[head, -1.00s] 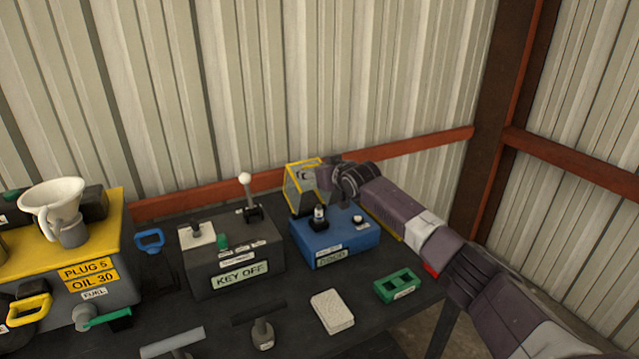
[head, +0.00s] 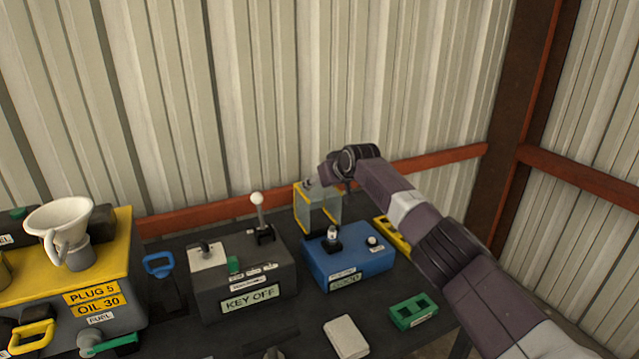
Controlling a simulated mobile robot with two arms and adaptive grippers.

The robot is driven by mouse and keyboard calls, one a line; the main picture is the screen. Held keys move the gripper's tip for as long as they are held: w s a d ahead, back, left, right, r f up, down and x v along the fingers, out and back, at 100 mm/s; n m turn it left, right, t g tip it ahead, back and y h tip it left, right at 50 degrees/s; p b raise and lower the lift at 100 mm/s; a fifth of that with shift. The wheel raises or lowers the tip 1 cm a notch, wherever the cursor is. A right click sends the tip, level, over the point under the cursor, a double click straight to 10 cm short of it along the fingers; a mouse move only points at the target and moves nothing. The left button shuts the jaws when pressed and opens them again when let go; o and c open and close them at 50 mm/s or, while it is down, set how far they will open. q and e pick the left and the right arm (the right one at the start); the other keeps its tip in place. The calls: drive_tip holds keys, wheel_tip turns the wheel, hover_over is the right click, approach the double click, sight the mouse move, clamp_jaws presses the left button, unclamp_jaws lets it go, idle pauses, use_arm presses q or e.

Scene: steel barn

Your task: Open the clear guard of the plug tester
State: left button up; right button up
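The plug tester is a blue box (head: 350,264) on the dark bench, with a spark plug (head: 332,239) standing on top and a label on its front. Its clear guard (head: 318,212), edged in yellow, stands raised at the back left of the box, leaving the plug uncovered. My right arm reaches in from the right. My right gripper (head: 318,182) is at the guard's upper edge. Its fingers are small and partly hidden, so I cannot tell whether they touch the guard or how far apart they are. My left gripper is not in view.
A grey KEY OFF box (head: 243,283) with a white-knobbed lever (head: 258,212) stands left of the tester. A green block (head: 413,311) and a pale block (head: 345,336) lie in front. A yellow-topped unit with a white funnel (head: 58,222) is far left. The corrugated wall is close behind.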

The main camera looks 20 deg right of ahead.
drive_tip(key=o, duration=1.4)
drive_tip(key=shift+w+r, duration=0.15)
drive_tip(key=shift+r, duration=0.45)
drive_tip(key=shift+o, duration=0.5)
drive_tip(key=shift+f, duration=0.1)
drive_tip(key=shift+s, duration=0.2)
drive_tip(key=shift+f, duration=0.15)
drive_tip(key=a+v, duration=0.1)
drive_tip(key=v, duration=1.1)
drive_tip(key=shift+d, duration=0.5)
drive_tip(key=shift+c, duration=0.6)
